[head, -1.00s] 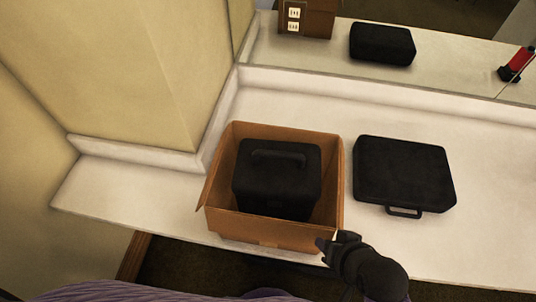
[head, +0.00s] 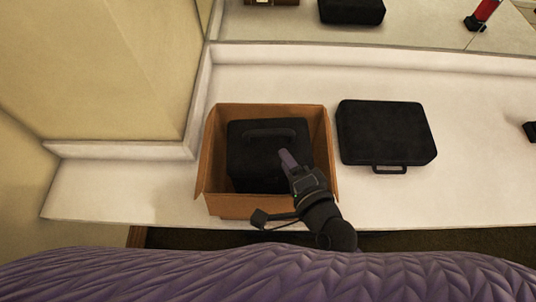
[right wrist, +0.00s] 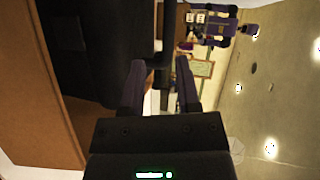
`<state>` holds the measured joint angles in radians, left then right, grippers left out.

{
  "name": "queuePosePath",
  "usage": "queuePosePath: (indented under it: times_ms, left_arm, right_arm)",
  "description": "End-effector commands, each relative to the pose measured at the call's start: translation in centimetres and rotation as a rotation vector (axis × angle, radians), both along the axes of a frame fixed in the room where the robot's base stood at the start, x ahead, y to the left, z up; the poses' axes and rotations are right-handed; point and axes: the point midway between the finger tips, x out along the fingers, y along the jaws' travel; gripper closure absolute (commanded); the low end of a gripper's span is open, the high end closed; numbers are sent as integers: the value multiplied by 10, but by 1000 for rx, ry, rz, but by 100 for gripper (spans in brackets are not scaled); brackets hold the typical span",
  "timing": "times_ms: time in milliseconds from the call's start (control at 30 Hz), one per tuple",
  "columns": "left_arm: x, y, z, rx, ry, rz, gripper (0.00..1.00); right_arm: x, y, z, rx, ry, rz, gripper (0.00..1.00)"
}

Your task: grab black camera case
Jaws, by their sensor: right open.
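A black boxy case (head: 245,158) with a handle on top (head: 270,134) stands inside an open cardboard box (head: 235,205) on the counter. A second, flatter black case (head: 385,130) lies on the counter right of the box, its handle toward the front edge. My right gripper (head: 286,157) is over the box's right part, its fingers by the boxy case's handle and hiding part of the case. In the right wrist view, the gripper (right wrist: 160,82) is open, with the dark case (right wrist: 85,50) beyond and left of it. I cannot tell whether the fingers touch the handle.
The white counter (head: 120,195) is clear left of the box. A mirror (head: 425,35) behind it reflects the flat case and a red item (head: 483,14). A dark object (head: 530,131) sits at the right edge. A beige wall (head: 100,70) rises at the left.

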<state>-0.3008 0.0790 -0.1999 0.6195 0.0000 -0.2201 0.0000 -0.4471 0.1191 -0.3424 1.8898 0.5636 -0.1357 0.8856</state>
Motion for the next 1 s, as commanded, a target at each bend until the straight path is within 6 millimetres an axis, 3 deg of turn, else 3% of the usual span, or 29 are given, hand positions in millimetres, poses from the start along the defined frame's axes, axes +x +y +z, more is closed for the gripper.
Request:
queuePosePath:
  times_ms: [167,600,867,900,1000]
  left_arm:
    - [1,1,0,1,-1,0,100]
    - [1,1,-10,2,-1,-2,100]
    - [1,1,-10,3,-2,-3,100]
    - [1,1,-10,3,-1,-3,100]
    - [0,1,-10,3,-1,-3,100]
  right_arm:
    - [15,0,1,153,-18,-93,59]
    - [89,29,-16,149,-19,-92,59]
    - [96,32,-16,148,-17,-92,59]
    - [96,32,-16,148,-17,-92,61]
    - [96,31,-16,148,-17,-92,83]
